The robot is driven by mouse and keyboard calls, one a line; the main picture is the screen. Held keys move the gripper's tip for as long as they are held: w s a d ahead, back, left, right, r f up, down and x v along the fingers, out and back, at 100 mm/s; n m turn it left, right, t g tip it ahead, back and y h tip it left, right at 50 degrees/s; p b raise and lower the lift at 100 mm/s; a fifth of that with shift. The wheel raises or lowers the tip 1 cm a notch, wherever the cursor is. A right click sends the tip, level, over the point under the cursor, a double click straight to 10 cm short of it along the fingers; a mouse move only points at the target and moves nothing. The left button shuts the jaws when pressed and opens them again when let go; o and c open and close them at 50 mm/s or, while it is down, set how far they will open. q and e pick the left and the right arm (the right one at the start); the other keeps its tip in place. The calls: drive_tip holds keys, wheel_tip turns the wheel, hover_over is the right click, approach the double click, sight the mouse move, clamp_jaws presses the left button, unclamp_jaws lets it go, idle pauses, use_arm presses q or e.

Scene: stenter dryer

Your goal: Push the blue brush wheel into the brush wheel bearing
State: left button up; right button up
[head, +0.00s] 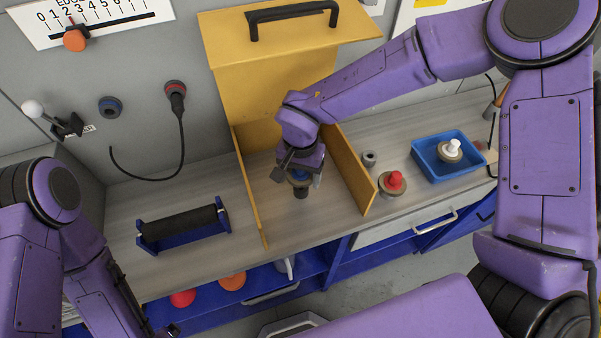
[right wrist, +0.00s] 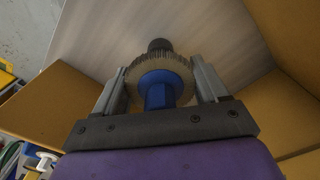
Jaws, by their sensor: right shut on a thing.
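The blue brush wheel (right wrist: 157,92) has a blue hub and a ring of pale bristles. My right gripper (head: 299,177) is shut on it between the yellow side panels; both fingers (right wrist: 161,87) flank the bristle ring in the right wrist view. A short dark cylinder (right wrist: 160,46), seemingly the brush wheel bearing, shows beyond the wheel and below it in the head view (head: 301,193). The wheel and cylinder look roughly in line; I cannot tell whether they touch. My left arm is at the lower left, its fingertips not clear.
Yellow side panels (head: 350,168) stand close on both sides, under a raised yellow cover (head: 265,75). To the right are a small dark cylinder (head: 369,159), a red-hubbed wheel (head: 392,183) and a blue tray (head: 428,169) with a white-hubbed wheel (head: 451,149). A black roller (head: 182,224) lies left.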

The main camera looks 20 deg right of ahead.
sight(301, 184)
drive_tip(key=shift+r, duration=0.1)
drive_tip(key=shift+p, duration=0.6)
drive_tip(key=shift+f+b, duration=0.65)
drive_tip(key=shift+f, duration=1.4)
drive_tip(key=o, duration=1.2)
drive_tip(key=shift+c, duration=0.2)
wheel_tip(301, 184, up, 11)
drive_tip(key=shift+f+b, duration=0.2)
drive_tip(key=shift+b, duration=0.3)
